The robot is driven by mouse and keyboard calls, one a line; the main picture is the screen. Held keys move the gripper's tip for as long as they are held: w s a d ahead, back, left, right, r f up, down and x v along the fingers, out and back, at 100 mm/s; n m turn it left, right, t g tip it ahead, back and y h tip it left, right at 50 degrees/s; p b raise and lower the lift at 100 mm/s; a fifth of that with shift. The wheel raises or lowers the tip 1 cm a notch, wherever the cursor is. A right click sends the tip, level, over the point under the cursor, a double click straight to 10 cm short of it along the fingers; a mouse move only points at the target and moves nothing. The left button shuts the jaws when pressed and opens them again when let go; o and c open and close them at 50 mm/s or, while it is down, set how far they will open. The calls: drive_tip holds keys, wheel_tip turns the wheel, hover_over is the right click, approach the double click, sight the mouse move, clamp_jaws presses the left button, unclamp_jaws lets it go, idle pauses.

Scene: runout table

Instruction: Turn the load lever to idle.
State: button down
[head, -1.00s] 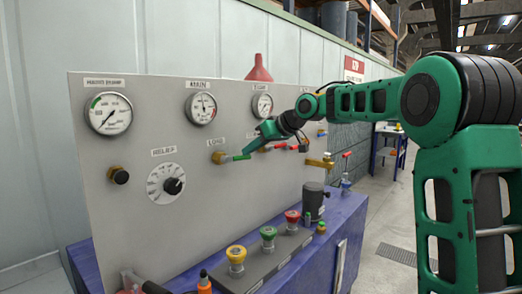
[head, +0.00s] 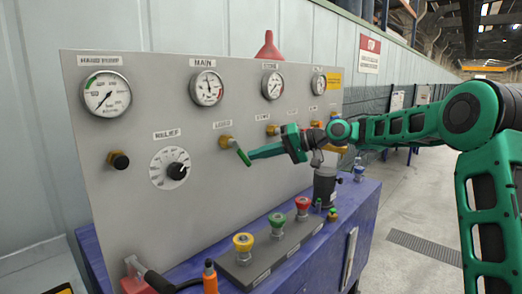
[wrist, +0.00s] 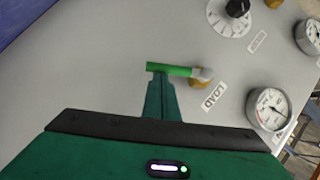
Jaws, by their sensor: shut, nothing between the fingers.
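The load lever has a green handle (head: 243,157) on a brass valve body (head: 226,142), under the LOAD label on the grey panel. The handle slants down and to the right. In the wrist view the green handle (wrist: 168,69) lies across the tip of my gripper (wrist: 157,78), with the LOAD label (wrist: 214,95) beside the valve. In the head view my green gripper (head: 252,155) points left, its fingers shut and empty. Its tip is at the right side of the handle and appears to touch it.
A black relief dial (head: 177,171) is left of the lever. Gauges line the panel (head: 130,210) top. More valves, partly behind my arm, are to the right. Yellow, green and red buttons (head: 303,206) and a dark cylinder (head: 324,187) stand on the blue bench below.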

drive_tip(key=shift+s+a+f+m+g+y, duration=0.15)
drive_tip(key=shift+s+a+f+m+y, duration=0.55)
drive_tip(key=shift+f+m+y, duration=0.25)
drive_tip(key=shift+s+a+f+m+g+y, duration=0.15)
drive_tip(key=shift+s+a+f+m+y, duration=0.55)
drive_tip(key=shift+m, duration=0.35)
drive_tip(key=shift+a+f, duration=0.1)
